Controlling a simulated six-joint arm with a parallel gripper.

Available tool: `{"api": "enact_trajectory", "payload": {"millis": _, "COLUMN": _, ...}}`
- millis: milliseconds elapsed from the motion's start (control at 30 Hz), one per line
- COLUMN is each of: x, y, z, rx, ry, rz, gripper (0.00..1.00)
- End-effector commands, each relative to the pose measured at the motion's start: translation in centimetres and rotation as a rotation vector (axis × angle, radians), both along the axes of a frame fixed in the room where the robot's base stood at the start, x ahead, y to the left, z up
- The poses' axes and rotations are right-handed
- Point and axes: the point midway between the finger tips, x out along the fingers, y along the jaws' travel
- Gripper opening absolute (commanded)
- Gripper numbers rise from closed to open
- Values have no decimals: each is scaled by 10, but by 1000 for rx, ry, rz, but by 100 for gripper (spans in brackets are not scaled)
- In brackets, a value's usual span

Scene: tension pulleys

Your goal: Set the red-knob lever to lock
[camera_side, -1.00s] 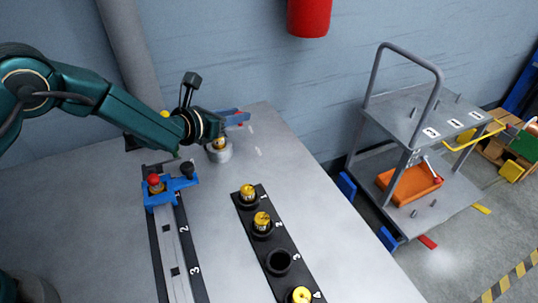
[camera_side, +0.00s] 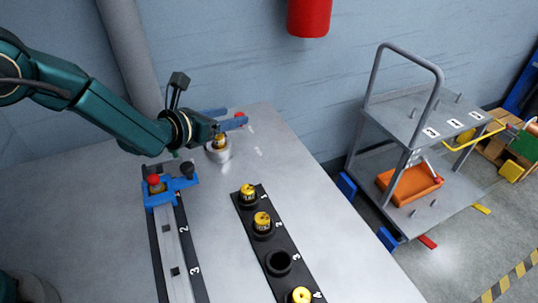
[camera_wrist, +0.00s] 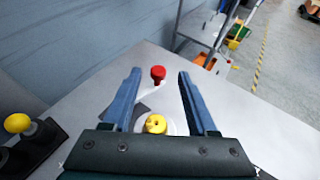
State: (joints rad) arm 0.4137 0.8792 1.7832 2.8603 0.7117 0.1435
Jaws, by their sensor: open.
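The red-knob lever shows in the wrist view as a red knob (camera_wrist: 158,74) on a pale arm running to a round grey base with a yellow pulley (camera_wrist: 155,124) on it. In the side view the red knob (camera_side: 239,114) is partly hidden by my fingers, above and right of the grey base (camera_side: 218,153). My gripper (camera_wrist: 160,73) is open, its two blue fingers apart on either side of the knob in the wrist view. The side view shows my gripper (camera_side: 237,115) right at the knob; contact cannot be told.
A blue clamp (camera_side: 160,198) with its own red and black knobs sits on a numbered rail to the left. A black strip (camera_side: 272,242) with several numbered holders, some with yellow pulleys, lies in front. A grey cart (camera_side: 405,115) stands beyond the table on the right.

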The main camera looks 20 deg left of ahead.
Motion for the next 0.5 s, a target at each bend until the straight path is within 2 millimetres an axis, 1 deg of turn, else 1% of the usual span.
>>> {"api": "enact_trajectory", "payload": {"millis": 100, "x": -10, "y": 2, "z": 5, "rx": 1, "ry": 0, "rz": -1, "gripper": 58}}
{"api": "enact_trajectory", "payload": {"millis": 200, "x": -15, "y": 3, "z": 7, "rx": 1, "ry": 0, "rz": -1, "gripper": 58}}
{"api": "enact_trajectory", "payload": {"millis": 500, "x": -19, "y": 4, "z": 8, "rx": 0, "ry": -1, "rz": -1, "gripper": 58}}
